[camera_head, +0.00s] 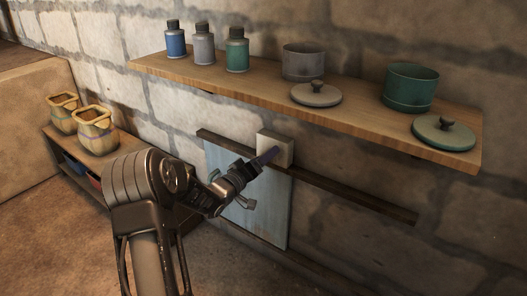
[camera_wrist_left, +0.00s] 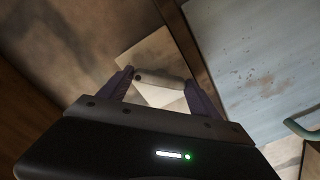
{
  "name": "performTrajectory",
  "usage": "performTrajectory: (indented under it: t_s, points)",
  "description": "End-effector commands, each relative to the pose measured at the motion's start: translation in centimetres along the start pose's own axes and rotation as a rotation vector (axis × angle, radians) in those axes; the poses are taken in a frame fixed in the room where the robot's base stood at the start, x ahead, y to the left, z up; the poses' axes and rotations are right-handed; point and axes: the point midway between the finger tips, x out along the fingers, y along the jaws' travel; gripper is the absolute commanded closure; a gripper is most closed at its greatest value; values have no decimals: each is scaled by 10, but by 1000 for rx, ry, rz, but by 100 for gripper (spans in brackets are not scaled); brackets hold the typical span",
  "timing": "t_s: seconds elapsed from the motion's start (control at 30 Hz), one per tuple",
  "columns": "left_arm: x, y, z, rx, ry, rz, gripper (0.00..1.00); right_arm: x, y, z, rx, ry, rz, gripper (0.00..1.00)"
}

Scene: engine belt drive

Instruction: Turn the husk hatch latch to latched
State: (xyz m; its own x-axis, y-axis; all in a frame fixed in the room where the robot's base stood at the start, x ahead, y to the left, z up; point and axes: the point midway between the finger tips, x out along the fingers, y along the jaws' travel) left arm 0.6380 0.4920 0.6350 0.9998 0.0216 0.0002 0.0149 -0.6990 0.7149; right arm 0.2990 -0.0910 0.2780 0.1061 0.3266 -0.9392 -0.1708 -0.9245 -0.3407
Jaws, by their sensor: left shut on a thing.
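The hatch is a pale blue, worn panel (camera_head: 272,205) on the stone wall under the shelf; its face also shows in the left wrist view (camera_wrist_left: 250,60). The latch has a pale square plate (camera_head: 283,146) at the hatch's upper right corner, over a dark rail. In the left wrist view a pale bar-shaped latch handle (camera_wrist_left: 160,79) crosses in front of the plate. My left gripper (camera_head: 268,157) is at the plate, its purple fingers (camera_wrist_left: 160,86) on either side of the bar and shut on it. My fingers hide part of the latch. My right gripper is out of view.
A wooden shelf (camera_head: 340,112) juts out just above, with several bottles, pots and lids. A low cabinet (camera_head: 112,158) with two jars stands at left. The dark rail (camera_head: 350,192) runs along the wall. A teal handle (camera_wrist_left: 302,128) shows on the hatch.

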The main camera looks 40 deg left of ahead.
Motion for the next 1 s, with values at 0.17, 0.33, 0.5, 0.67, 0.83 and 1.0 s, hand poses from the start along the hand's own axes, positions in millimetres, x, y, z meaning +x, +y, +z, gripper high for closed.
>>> performTrajectory:
  t_s: [0.17,0.33,0.5,0.67,0.83,1.0]
  points:
    - [0,2,-2,-171,-1,-3,68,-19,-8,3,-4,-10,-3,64]
    - [0,2,-2,-331,-1,-3,68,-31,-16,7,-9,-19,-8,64]
    - [0,1,-2,-487,-1,-3,68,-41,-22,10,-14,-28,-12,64]
    - [-1,0,-1,-616,-1,-3,68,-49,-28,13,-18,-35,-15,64]
    - [0,0,-1,-713,0,-2,68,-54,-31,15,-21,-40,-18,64]
    - [0,0,0,-769,0,-2,68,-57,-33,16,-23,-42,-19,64]
